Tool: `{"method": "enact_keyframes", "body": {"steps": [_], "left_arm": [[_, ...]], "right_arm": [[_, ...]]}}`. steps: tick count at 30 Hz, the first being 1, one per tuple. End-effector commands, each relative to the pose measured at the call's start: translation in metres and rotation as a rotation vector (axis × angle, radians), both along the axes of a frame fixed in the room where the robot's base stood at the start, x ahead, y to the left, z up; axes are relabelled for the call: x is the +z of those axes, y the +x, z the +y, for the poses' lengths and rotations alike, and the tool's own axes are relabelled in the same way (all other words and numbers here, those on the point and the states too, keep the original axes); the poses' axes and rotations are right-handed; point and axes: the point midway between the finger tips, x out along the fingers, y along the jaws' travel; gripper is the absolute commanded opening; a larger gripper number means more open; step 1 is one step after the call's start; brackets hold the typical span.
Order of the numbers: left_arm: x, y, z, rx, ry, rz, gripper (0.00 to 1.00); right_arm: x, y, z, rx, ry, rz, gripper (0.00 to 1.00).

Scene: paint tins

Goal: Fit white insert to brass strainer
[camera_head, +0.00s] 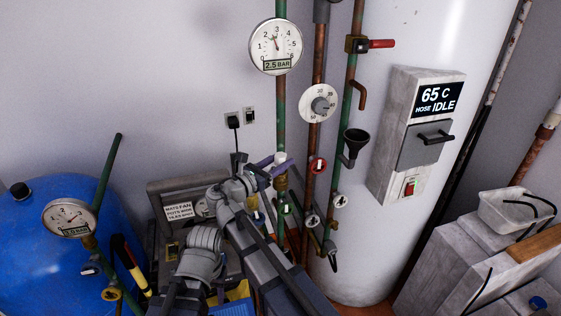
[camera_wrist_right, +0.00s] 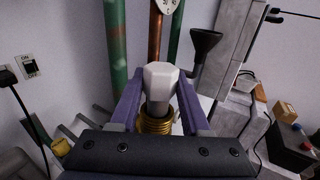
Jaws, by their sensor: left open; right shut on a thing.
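The white insert (camera_wrist_right: 161,76) has a faceted head and stands between the purple fingers of my right gripper (camera_wrist_right: 158,98), which is shut on it. In the head view the insert (camera_head: 280,158) and the right gripper (camera_head: 268,171) are at the green pipe. The brass strainer (camera_wrist_right: 155,125) shows ribbed rings right below the insert; it also shows in the head view (camera_head: 281,183). The insert is roughly in line above it; I cannot tell whether they touch. My left gripper (camera_head: 205,238) is low and further left, open, its jaws hard to make out among grey arm links.
Upright pipes, a gauge (camera_head: 276,46), a white dial (camera_head: 319,103) and a black funnel (camera_head: 355,142) crowd the space behind and right. A blue tank (camera_head: 40,255) stands left. A grey control box (camera_head: 415,140) is on the right. The upper left wall is bare.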

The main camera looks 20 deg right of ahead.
Motion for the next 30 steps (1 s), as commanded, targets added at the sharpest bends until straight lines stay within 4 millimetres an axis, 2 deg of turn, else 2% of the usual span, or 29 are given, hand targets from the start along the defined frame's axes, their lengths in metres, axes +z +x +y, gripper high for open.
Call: {"method": "enact_keyframes", "body": {"steps": [30], "left_arm": [[-0.012, 0.0, 0.0, 0.0, 0.0, 0.0, 0.5]], "right_arm": [[-0.012, 0.0, 0.0, 0.0, 0.0, 0.0, 0.07]]}}
